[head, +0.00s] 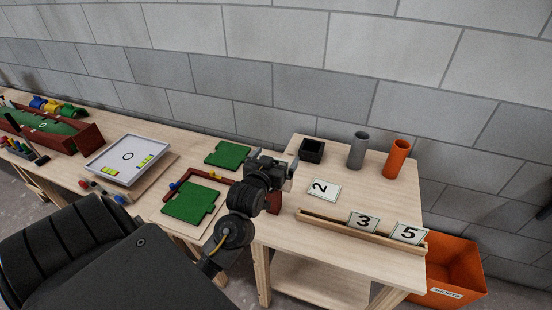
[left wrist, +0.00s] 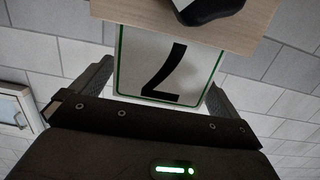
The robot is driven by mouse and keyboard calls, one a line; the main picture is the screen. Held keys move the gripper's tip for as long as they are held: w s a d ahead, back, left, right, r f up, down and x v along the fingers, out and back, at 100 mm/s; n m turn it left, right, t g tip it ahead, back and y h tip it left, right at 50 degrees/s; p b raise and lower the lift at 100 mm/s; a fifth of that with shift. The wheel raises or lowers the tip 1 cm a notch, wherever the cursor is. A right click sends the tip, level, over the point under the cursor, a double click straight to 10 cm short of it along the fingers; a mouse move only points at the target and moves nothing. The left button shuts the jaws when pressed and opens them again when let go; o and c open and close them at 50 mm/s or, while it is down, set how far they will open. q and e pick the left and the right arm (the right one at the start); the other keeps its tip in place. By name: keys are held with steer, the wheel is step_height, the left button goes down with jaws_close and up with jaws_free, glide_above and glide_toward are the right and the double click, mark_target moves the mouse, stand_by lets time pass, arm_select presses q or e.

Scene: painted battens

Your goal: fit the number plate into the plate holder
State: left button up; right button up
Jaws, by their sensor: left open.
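A white number plate (head: 322,188) with a black 2, turned sideways in the picture, lies on the right-hand table. The long wooden plate holder (head: 322,219) stands along that table's front; plates with 3 (head: 363,222) and 5 (head: 408,233) stand in its middle and right end. Its left stretch is bare. My left gripper (head: 289,172) is just left of the lying plate. In the left wrist view, a green-bordered plate (left wrist: 148,66) with a black digit shows between the two open fingers (left wrist: 155,90); I cannot tell if they touch it. My right gripper is out of view.
A black open box (head: 312,150), a grey cylinder (head: 357,151) and an orange cylinder (head: 397,158) stand behind the lying plate. An orange bin (head: 462,265) is beside the table at right. Green pieces (head: 190,202) and a white tray (head: 128,157) lie on the left bench.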

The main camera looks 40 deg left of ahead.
arm_select(q)
steer(key=v, duration=1)
steer(key=shift+s+d, duration=0.2)
steer(key=shift+s, duration=0.1)
